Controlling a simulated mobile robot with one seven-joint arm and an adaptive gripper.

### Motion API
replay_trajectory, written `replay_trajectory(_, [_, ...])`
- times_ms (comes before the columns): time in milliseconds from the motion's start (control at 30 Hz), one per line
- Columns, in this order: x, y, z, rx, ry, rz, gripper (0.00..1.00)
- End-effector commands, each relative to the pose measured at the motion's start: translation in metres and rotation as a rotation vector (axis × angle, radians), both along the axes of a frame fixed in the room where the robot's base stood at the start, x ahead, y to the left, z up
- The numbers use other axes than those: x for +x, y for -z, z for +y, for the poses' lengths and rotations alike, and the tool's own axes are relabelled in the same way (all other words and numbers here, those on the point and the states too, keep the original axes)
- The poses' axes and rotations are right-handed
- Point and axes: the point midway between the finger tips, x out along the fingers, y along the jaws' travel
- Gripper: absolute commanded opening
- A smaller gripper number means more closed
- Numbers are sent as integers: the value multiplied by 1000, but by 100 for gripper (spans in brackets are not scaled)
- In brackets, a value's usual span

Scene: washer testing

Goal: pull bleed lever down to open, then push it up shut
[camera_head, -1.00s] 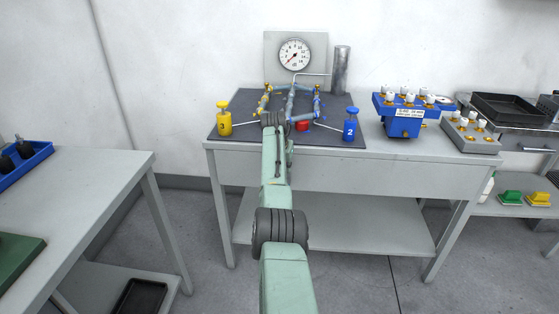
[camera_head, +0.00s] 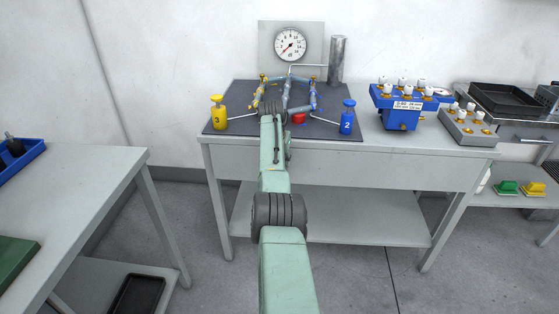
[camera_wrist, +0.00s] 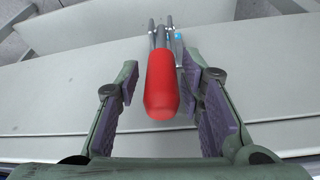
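The bleed lever has a red grip (camera_wrist: 162,85) that points toward the camera in the wrist view, with thin metal rods (camera_wrist: 160,30) behind it. My gripper (camera_wrist: 160,72) is open, with its purple-padded fingers on either side of the grip. Gaps show on both sides, narrower on the right. In the head view a small red part (camera_head: 299,118) shows beside the end of my arm, among the pipes on the dark mat.
A pressure gauge (camera_head: 290,45) stands behind the pipework (camera_head: 287,93). A yellow bottle (camera_head: 219,114) and a blue bottle (camera_head: 347,117) flank it on the dark mat (camera_head: 240,98). A blue valve block (camera_head: 402,112) is to the right. The grey table's (camera_head: 330,150) front edge lies under my arm.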

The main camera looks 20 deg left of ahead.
Motion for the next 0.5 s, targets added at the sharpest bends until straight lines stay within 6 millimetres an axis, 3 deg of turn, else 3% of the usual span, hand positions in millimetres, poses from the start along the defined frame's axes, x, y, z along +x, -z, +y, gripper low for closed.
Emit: replay_trajectory(500, [-2,-8,1,1,-1,-2,42])
